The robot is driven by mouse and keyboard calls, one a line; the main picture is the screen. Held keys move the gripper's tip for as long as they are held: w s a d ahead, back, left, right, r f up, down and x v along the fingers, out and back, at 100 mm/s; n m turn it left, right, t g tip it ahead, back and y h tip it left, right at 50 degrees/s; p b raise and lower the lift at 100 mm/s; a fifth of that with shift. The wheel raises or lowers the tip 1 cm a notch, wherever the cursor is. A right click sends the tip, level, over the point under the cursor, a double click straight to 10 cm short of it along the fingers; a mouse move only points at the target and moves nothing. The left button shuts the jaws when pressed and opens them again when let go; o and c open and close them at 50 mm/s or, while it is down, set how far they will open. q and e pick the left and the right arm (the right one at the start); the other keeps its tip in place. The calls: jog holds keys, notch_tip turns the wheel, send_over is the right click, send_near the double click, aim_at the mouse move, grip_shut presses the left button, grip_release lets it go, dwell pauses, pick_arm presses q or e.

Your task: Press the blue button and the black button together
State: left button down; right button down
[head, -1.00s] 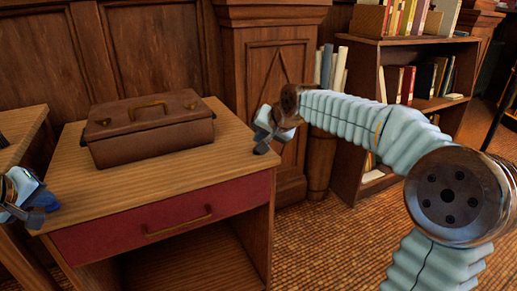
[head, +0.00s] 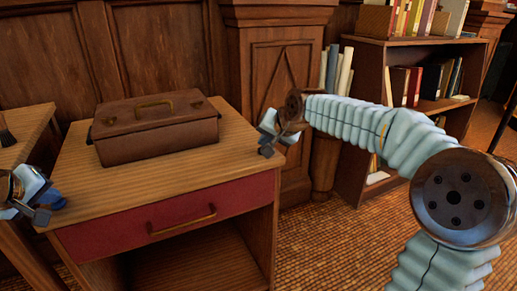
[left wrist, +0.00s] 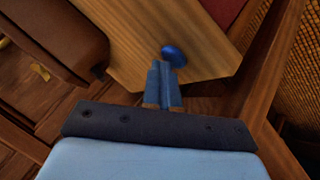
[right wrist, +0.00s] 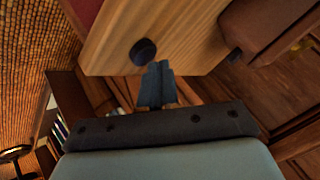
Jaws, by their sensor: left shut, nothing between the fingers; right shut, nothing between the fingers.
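The blue button (left wrist: 176,55) is a round knob on the wooden desk top, near a corner, in the left wrist view. It shows partly in the head view (head: 58,201), beside my left gripper (head: 44,212). The left fingers (left wrist: 162,66) are shut and empty, their tips overlapping the button's near edge in the picture; contact cannot be told. The black button (right wrist: 143,51) is a dark round knob on the desk top in the right wrist view. My right gripper (right wrist: 160,66) is shut and empty, its tips just beside that button. In the head view, the right gripper (head: 272,143) is at the desk's right edge.
A brown case (head: 158,132) with a handle lies on the desk top (head: 180,175). A red drawer (head: 165,217) is below. A bookcase (head: 371,120) stands behind my right arm. Another wooden table (head: 25,138) with a brush is at the left edge.

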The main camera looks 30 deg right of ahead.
jog(key=shift+f, duration=0.6)
dwell(0.9)
jog(key=shift+r, duration=0.1)
dwell(0.4)
jog(key=shift+r, duration=0.95)
jog(key=shift+r, duration=2.5)
pick_arm(q)
jog(key=shift+r+p, duration=0.75)
jog(key=shift+r, duration=0.25)
pick_arm(e)
jog(key=shift+r, duration=0.75)
